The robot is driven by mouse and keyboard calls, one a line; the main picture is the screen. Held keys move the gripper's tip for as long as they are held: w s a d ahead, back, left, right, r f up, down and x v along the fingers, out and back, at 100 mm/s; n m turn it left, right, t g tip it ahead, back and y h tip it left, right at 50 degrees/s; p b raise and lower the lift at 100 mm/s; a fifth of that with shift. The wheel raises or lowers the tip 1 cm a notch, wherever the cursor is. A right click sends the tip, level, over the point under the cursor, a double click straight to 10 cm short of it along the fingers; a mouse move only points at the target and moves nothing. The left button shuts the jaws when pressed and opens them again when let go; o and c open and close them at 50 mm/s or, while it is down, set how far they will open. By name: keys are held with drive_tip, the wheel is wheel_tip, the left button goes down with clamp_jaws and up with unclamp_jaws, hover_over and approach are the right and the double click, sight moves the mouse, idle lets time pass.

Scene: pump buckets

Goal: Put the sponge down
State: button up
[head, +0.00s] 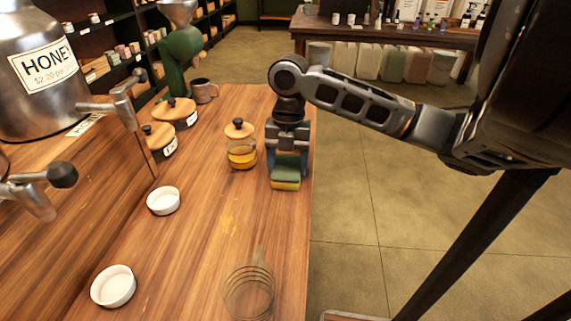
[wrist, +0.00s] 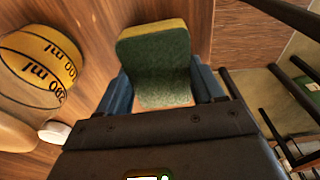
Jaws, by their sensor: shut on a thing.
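A green and yellow sponge (head: 287,170) is between the fingers of my gripper (head: 288,160) near the right edge of the wooden counter (head: 200,240). In the wrist view the sponge (wrist: 158,62) shows its green face, with a yellow edge at the top, and the blue fingers of my gripper (wrist: 160,90) close on its two sides. The sponge is over the counter; I cannot tell whether it touches the surface.
A glass jar with yellow contents and a wooden lid (head: 241,147) stands just left of my gripper. The counter's right edge is close.

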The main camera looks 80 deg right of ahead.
sight(288, 162)
drive_tip(key=o, duration=1)
drive_tip(key=shift+f, duration=0.1)
wheel_tip(288, 162, up, 12)
drive_tip(key=d, duration=0.1)
drive_tip(key=shift+d+p, duration=0.25)
drive_tip(key=shift+p, duration=0.15)
